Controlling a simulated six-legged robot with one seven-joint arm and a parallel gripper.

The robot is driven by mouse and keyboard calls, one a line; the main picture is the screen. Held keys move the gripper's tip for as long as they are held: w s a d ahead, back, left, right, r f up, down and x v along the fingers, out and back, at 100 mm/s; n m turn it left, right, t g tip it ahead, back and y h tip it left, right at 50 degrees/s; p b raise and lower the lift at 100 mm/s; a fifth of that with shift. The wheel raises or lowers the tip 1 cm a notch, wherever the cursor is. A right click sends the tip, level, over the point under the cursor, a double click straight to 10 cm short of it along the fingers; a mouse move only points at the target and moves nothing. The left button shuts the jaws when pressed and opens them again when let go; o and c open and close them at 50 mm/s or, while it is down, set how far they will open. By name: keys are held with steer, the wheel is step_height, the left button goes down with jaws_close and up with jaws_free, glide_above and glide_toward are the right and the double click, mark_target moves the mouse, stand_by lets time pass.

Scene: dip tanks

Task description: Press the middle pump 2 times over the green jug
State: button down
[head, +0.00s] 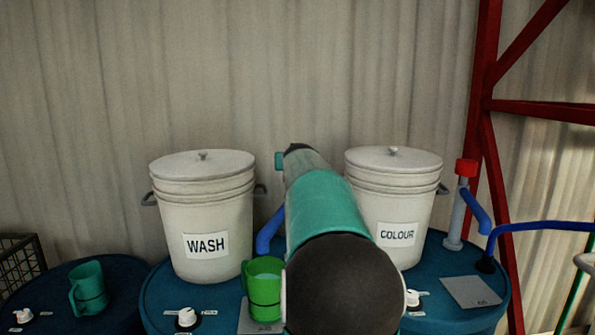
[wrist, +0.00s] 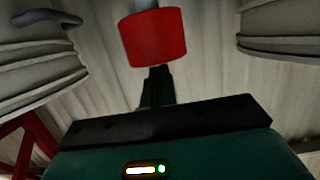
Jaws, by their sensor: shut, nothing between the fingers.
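The middle pump is mostly hidden behind my arm in the head view; only its blue spout (head: 268,232) shows, left of the arm. Its red cap (wrist: 153,38) shows in the wrist view, with a pale stem beyond it. My gripper (wrist: 158,72) is shut and empty, its fingertips right at the edge of the red cap; I cannot tell whether they touch. The bright green jug (head: 264,292) stands upright below the spout, partly covered by my arm. My gripper's tips are hidden in the head view.
A white WASH bucket (head: 203,222) and a white COLOUR bucket (head: 396,200) flank the arm. Another red-capped pump (head: 465,168) stands at right over a grey plate (head: 471,291). A teal jug (head: 89,290) stands at left. White knobs (head: 187,317) line the front.

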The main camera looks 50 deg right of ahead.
steer(key=v, duration=1)
steer(key=shift+r, duration=0.25)
stand_by(0.8)
steer(key=w+a+f+n+y, duration=0.1)
steer(key=a+f+n+y, duration=0.3)
steer(key=a, duration=0.9)
steer(key=a+f+n+y, duration=0.15)
steer(key=a+f, duration=0.45)
steer(key=a, duration=0.8)
steer(key=s+a+f+n+g+y, duration=0.2)
steer(key=s+a+f+y, duration=0.1)
steer(key=s+a+f, duration=0.4)
steer(key=s+a+f+n+g+y, duration=0.2)
steer(key=s+a+f, duration=0.6)
steer(key=a, duration=0.5)
steer(key=shift+s+a+f+y, duration=0.15)
steer(key=shift+s+f+y, duration=0.1)
steer(key=shift+f+y, duration=0.25)
